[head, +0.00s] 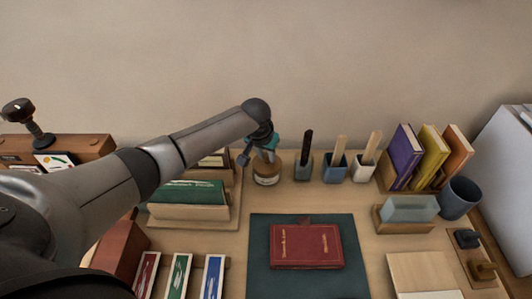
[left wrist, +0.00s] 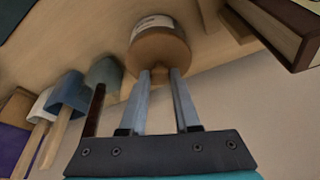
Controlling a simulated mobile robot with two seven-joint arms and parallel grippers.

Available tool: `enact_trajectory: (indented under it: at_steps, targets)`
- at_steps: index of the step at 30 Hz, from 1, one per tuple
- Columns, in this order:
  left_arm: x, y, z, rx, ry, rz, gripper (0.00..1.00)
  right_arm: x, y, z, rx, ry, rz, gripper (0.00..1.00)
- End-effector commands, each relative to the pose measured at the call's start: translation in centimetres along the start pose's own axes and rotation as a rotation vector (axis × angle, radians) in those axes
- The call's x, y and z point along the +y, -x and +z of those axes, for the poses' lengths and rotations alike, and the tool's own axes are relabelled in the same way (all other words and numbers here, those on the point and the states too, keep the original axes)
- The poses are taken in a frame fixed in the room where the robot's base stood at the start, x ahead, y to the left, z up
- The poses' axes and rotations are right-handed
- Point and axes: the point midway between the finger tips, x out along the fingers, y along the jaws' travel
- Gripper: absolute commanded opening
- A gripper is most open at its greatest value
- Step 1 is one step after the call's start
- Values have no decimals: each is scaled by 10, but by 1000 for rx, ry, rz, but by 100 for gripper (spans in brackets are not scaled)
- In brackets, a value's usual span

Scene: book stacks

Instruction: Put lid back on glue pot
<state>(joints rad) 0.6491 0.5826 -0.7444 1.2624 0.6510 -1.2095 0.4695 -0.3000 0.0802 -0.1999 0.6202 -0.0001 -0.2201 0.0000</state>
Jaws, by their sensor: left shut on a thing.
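The glue pot (head: 266,180) is a small round brown jar with a pale label, standing upright behind the green mat. In the left wrist view the glue pot (left wrist: 153,22) shows its label and a brown round lid (left wrist: 160,48) at its top. My left gripper (head: 266,153) is directly above the pot, pointing down. In the left wrist view its two fingers (left wrist: 160,74) are closed on a small brown knob on the lid. The lid looks level and against the pot's rim, but I cannot tell whether it is fully seated. My right gripper is in neither view.
Several small pots with brushes or sticks, the nearest a grey-green one (head: 304,168), stand close to the right. A wooden rack with green books (head: 190,192) is at the left. A red book (head: 306,246) lies on the green mat (head: 262,285). The wall is behind.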

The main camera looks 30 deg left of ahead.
Motion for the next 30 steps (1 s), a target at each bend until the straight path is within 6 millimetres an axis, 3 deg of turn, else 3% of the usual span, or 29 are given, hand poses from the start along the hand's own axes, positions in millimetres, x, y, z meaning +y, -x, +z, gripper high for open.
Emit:
enact_trajectory:
  at_steps: [13,14,15,22,28,30]
  targets:
    - [0,0,0,0,0,0,0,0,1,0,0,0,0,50]
    - [0,0,0,0,0,0,33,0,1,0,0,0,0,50]
    - [0,0,0,0,0,0,37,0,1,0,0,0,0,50]
    - [0,0,0,0,0,-1,63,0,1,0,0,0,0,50]
    - [0,0,0,0,0,-1,65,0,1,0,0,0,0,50]
    - [0,0,0,0,0,-1,73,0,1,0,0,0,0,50]
